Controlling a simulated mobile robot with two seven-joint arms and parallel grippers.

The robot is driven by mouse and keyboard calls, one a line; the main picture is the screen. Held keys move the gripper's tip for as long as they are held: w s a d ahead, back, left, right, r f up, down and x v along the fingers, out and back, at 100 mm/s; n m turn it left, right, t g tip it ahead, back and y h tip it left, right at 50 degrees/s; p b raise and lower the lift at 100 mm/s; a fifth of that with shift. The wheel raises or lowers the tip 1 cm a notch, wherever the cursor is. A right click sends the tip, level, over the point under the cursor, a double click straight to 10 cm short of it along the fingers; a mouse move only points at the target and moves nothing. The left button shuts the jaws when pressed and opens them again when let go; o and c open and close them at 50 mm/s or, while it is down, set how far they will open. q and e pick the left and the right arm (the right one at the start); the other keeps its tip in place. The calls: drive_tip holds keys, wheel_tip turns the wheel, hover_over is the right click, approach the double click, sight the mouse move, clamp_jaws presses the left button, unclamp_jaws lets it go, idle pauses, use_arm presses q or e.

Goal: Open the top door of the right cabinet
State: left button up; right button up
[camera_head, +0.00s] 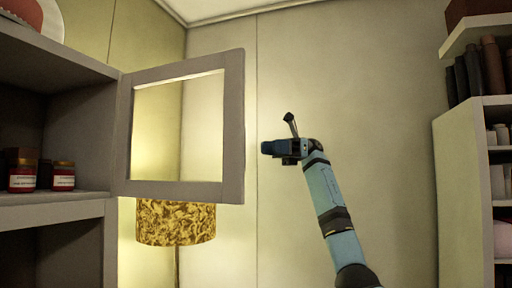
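The cabinet (55,212) stands at the left of the head view, with grey shelves. Its framed top door (233,130) is swung wide open and sticks out to the right from the cabinet's side edge. My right gripper (266,148) is just right of the door's outer edge, apart from it by a small gap. The gripper points left and is seen from the side, so I cannot tell how its fingers stand. It does not touch the door. My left gripper is not in the view.
Red-lidded jars (63,176) stand on the open shelf. A lamp with a patterned gold shade (176,222) is below and behind the door. A white shelf unit (462,190) with dark bottles (475,70) stands at the right. The air between door and shelf unit is clear around my arm.

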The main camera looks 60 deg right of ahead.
drive_tip(key=v, duration=0.3)
drive_tip(key=shift+d, duration=0.25)
idle(0.4)
